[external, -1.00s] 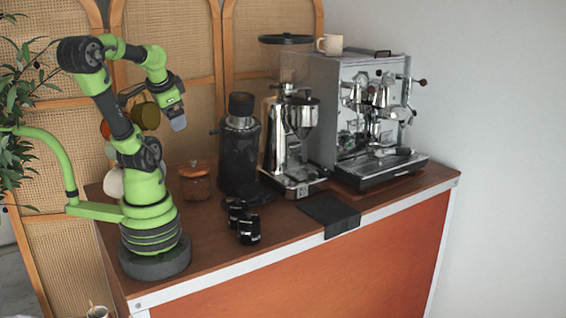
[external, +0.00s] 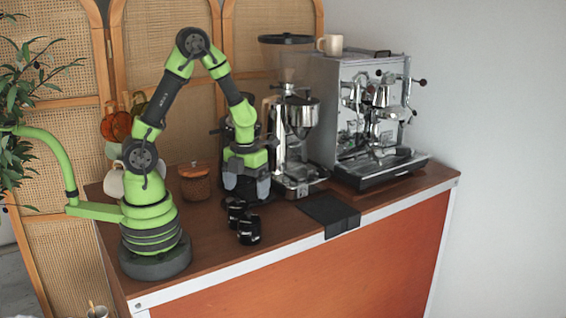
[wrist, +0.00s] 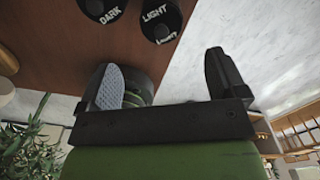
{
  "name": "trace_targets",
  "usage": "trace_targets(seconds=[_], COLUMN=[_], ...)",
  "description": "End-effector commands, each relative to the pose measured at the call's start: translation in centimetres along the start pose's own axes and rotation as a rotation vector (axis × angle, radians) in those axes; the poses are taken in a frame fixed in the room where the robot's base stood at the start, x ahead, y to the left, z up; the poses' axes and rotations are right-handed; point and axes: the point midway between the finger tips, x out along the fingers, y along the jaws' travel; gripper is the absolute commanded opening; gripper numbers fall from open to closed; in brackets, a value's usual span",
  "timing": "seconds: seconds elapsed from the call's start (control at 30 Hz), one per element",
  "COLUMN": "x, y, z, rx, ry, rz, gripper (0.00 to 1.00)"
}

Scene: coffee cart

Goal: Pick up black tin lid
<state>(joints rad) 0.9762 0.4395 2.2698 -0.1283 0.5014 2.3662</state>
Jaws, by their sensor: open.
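Small black tins stand on the brown counter in the external view, one at the front (external: 248,229) and one or more just behind it (external: 235,210). In the wrist view, a dark tin with white "DARK" lettering (wrist: 101,8) and one with "LIGHT" lettering (wrist: 160,17) show at the top edge, partly cut off. I cannot tell their lids apart from their bodies. My gripper (external: 247,190) is open and points down, just above and behind the tins in the picture. In the wrist view my gripper (wrist: 162,65) has its fingers wide apart, with no tin between them.
A wooden-lidded jar (external: 195,184) stands left of my gripper. The coffee grinder (external: 300,135) and espresso machine (external: 375,115) stand to the right. A black mat (external: 328,212) hangs over the counter's front edge (external: 390,213). A dark canister is mostly hidden behind my arm.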

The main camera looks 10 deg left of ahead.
Motion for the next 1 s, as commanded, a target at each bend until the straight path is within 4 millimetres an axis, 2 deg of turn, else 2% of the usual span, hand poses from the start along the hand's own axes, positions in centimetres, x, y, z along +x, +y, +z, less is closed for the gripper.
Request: trace_targets(seconds=[0.1,0.33,0.63,0.97,1.0], x=[1.6,3.1,7.0,7.5,7.5], y=[0.1,0.0,-0.1,-0.2,-0.2], z=[0.0,0.0,0.1,0.2,0.2], rx=[-0.003,-0.004,-0.005,-0.005,-0.005], ry=[0.004,0.002,0.002,-0.002,-0.002], rz=[0.003,0.002,0.004,0.001,0.001], gripper=[0.91,0.91,0.91,0.91,0.81])
